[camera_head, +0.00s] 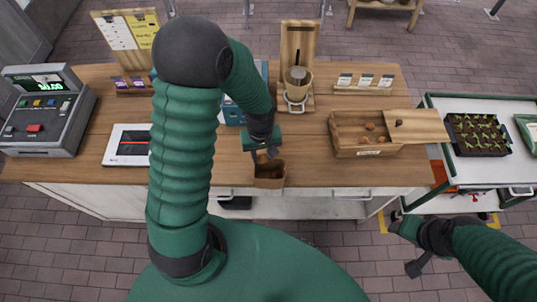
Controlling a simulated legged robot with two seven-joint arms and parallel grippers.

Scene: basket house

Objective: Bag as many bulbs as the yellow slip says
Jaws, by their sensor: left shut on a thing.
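The yellow slip (143,29) is pinned on the wooden board at the back left; its writing is too small to read. A brown paper bag (270,176) is upright at the table's front edge, mouth up; its contents cannot be made out.
A till (42,112) and a white scale (118,146) stand at the left. A wooden stand with a beige pot (298,78) and a card rack (363,84) are at the back. A trolley (440,101) with a seedling tray (477,134) is at the right. Tabletop between bag and crate is clear.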

